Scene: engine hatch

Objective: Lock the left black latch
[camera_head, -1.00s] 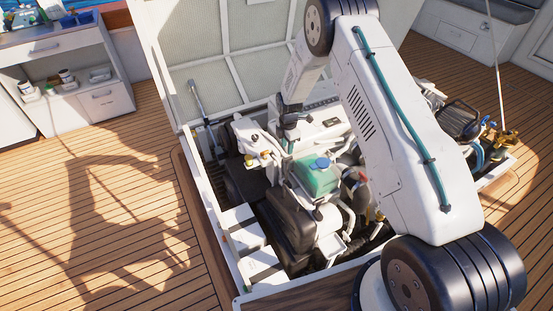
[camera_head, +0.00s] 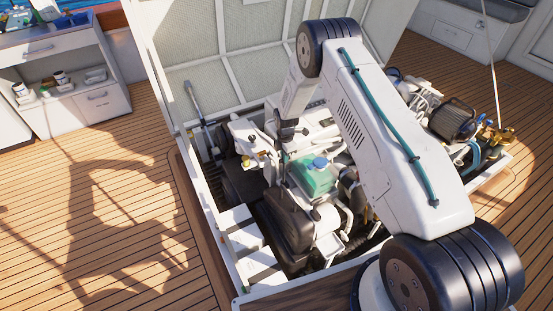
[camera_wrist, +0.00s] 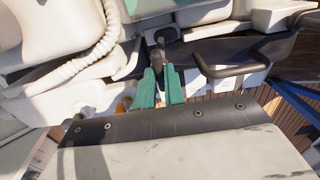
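My gripper (camera_wrist: 161,75) has two teal fingers with a narrow gap between them in the wrist view. A small black knob-like latch part (camera_wrist: 158,54) shows at the fingertips. It seems to lie between them, but I cannot tell whether they touch or squeeze it. A black bar handle (camera_wrist: 232,70) lies just right of the fingers. I cannot tell for sure which of these is the left black latch, or whether it is locked. In the head view my gripper (camera_head: 284,155) points down into the engine bay, left of the green tank (camera_head: 316,178), its tips poorly visible.
The raised hatch lid (camera_head: 190,82) stands behind the bay, with a strut (camera_head: 194,100) at its left. A ribbed white hose (camera_wrist: 100,42) runs left of the fingers. A black motor (camera_head: 452,122) is at the right. The wooden deck (camera_head: 100,240) at left is clear.

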